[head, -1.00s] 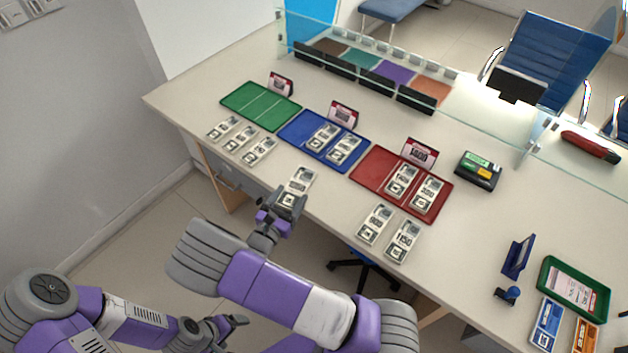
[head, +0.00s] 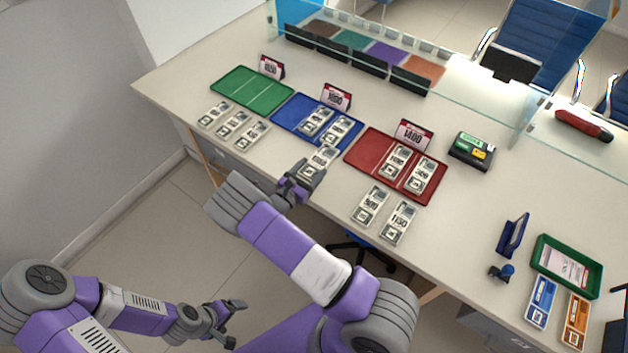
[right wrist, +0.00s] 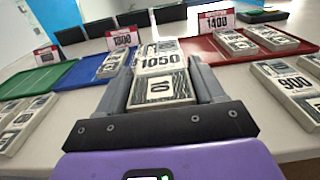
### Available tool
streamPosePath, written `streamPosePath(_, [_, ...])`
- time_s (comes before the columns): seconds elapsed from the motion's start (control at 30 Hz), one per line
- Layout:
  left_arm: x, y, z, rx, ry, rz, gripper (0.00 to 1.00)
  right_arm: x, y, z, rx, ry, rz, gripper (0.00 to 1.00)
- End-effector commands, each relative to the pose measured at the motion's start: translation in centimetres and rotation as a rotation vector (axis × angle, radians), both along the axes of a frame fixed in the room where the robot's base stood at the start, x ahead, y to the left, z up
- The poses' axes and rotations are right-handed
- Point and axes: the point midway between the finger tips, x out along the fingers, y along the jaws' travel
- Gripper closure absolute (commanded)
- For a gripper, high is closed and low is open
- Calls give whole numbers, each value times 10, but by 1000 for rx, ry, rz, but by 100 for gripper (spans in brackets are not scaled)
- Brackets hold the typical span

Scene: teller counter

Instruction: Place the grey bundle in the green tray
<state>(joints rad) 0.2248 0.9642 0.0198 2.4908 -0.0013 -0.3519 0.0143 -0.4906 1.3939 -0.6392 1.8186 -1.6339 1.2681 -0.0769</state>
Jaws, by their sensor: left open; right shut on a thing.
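My right gripper (head: 300,180) is shut on a grey-and-white bundle (head: 321,161) near the front edge of the counter, in front of the blue tray. In the right wrist view this bundle (right wrist: 160,62) shows the number 1050 and lies between the two fingers. It seems raised a little above the counter. The green tray (head: 271,105), with no bundles in it, lies at the far left of the counter; it also shows at the left of the right wrist view (right wrist: 60,73). My left gripper (head: 230,320) is open and empty, low in front of the counter.
Several bundles (head: 232,125) lie before the green tray. The blue tray (head: 283,111) and red tray (head: 366,148) hold two bundles each; two more (head: 398,222) lie before the red one. A price card (head: 271,68) stands behind each tray. A green-rimmed tray (head: 568,289) is far right.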

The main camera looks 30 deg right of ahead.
Motion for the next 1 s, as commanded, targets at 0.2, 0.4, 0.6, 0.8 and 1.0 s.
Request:
streamPosePath(0.2, [0, 0, -6, 0, 0, 0, 12, 0, 0, -24, 0, -1, -1, 64])
streamPosePath(0.4, [0, 0, -11, 0, 0, 0, 12, 0, 0, -51, 0, 0, -1, 64])
streamPosePath(0.6, [0, 0, -14, 0, 0, 0, 12, 0, 0, -69, 0, -2, -1, 64])
streamPosePath(0.8, [0, 0, -14, 0, 0, 0, 12, 0, 0, -68, 0, -2, 0, 64])
streamPosePath(1.0, [0, 0, -17, 0, 0, 0, 12, 0, 0, -72, 1, -2, 0, 23])
